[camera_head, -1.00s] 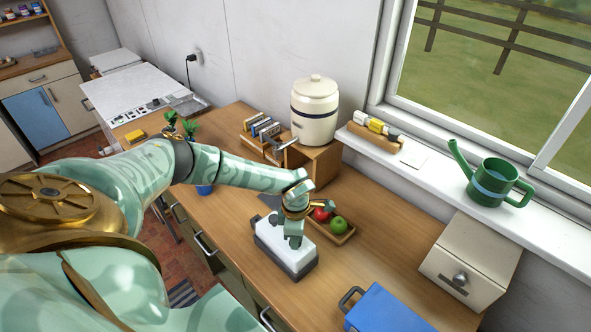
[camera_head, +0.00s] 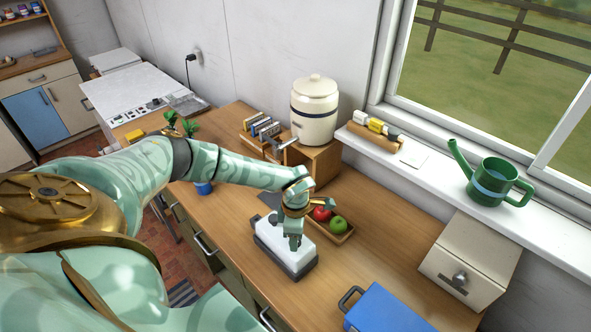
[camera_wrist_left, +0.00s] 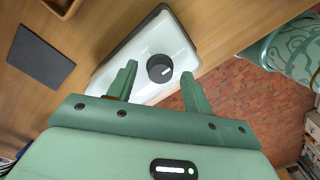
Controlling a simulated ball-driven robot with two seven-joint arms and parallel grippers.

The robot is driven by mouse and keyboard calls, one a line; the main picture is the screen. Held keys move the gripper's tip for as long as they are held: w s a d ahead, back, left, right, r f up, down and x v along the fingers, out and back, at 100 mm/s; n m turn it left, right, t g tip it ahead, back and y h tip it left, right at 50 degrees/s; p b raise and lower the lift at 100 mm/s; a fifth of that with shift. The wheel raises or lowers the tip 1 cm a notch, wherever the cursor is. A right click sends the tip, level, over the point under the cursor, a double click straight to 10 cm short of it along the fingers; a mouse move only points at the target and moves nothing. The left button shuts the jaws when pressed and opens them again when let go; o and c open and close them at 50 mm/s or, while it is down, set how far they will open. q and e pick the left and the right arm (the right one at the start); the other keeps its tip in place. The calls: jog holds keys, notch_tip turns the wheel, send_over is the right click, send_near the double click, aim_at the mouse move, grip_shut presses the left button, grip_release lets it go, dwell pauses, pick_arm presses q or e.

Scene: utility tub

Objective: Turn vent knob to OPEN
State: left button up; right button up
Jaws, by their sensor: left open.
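A white tub with a dark grey base (camera_head: 270,249) stands on the wooden counter in the head view. In the left wrist view its white lid (camera_wrist_left: 150,42) carries a round black vent knob (camera_wrist_left: 159,69) with a light pointer mark toward its right side. I cannot read any OPEN label. My left gripper (camera_head: 295,245) points down over the tub. In the wrist view its two green fingers are apart, one on each side of the knob, and nothing is seen held. Contact cannot be told. The gripper hides the knob in the head view. My right gripper is not in view.
A wooden tray (camera_head: 343,239) with a red and a green apple sits close behind the gripper. A blue box (camera_head: 388,312) lies at the front right, near a beige bin (camera_head: 468,262). A cream crock (camera_head: 315,112) stands at the back. A dark mat (camera_wrist_left: 41,56) lies beside the tub.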

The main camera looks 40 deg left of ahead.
pick_arm(q)
notch_tip(320, 180, up, 16)
jog(key=shift+w+a+f+b, duration=0.2)
jog(key=shift+w+a+b, duration=0.1)
jog(key=shift+b, duration=0.1)
jog(key=shift+d, duration=0.1)
